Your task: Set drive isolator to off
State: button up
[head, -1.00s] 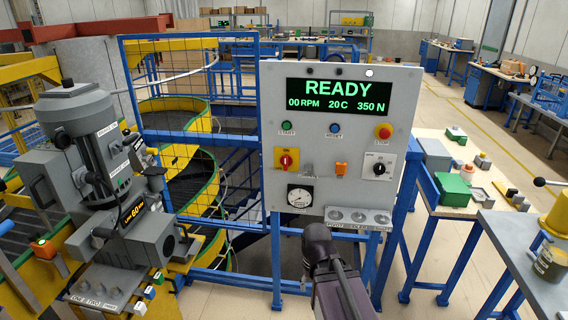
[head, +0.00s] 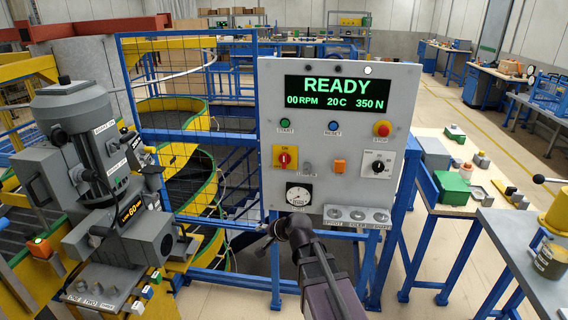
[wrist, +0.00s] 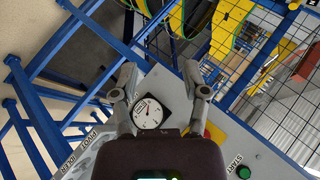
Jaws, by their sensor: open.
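The drive isolator (head: 285,157) is a red rotary handle on a yellow plate, at the left of the grey control panel, with an ON label above it. Its red handle looks roughly upright. In the wrist view part of the yellow plate (wrist: 214,133) shows right of my gripper; the handle is mostly hidden there. My gripper (wrist: 160,78) is open and empty, its two fingers either side of the round white gauge in that view. In the head view my gripper (head: 268,238) is below the panel's lower left edge, below the isolator and apart from it.
The panel (head: 350,210) carries a READY display (head: 338,90), buttons, a black selector (head: 378,167), a gauge (head: 298,194) and a small labelled shelf (head: 357,215). Blue posts and a mesh guard (head: 185,60) stand left. A grey machine (head: 100,150) is further left.

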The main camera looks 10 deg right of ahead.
jog(key=w+r+m+t+h+b, duration=0.1)
jog(key=w+r+m+t, duration=0.8)
jog(key=w+m, duration=0.4)
jog(key=m+t+h+b, duration=0.1)
jog(key=m+h, duration=0.8)
jog(key=m, duration=0.8)
send_near(284, 161)
jog(key=s+a, duration=0.3)
jog(key=shift+d+r+m+g+h, duration=0.25)
jog(key=shift+d+m+h, duration=0.35)
jog(key=shift+m, duration=0.3)
jog(key=x, duration=1.3)
jog(key=shift+w+d+f, duration=0.1)
jog(key=shift+w+f, duration=0.05)
jog(key=shift+w, duration=0.2)
